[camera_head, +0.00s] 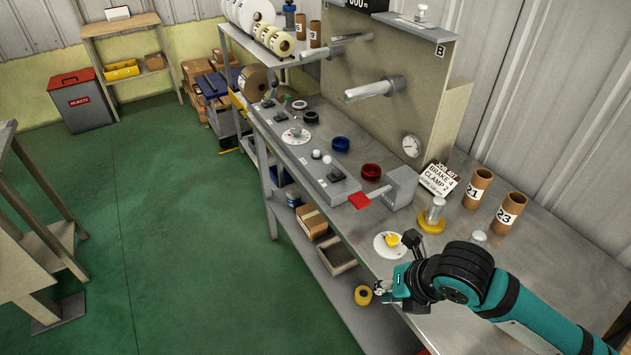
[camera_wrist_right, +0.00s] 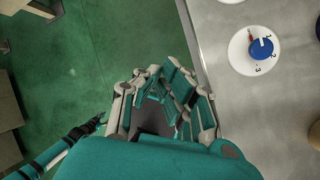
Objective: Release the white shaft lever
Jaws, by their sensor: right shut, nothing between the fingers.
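The control box (camera_head: 329,178) on the bench carries short levers with white ball knobs (camera_head: 327,160); I cannot tell which is the white shaft lever. A red paddle (camera_head: 360,200) sticks out just right of it. My right gripper (camera_head: 384,290) is shut and empty at the bench's front edge, well to the right of the levers. Its fingers also show in the wrist view (camera_wrist_right: 165,90), over the green floor beside the bench. A dark and teal part of me at the wrist view's lower left may be my left gripper (camera_wrist_right: 92,126); its jaws are unclear.
A yellow-based post (camera_head: 432,221) and cardboard tubes (camera_head: 477,188) stand farther right.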

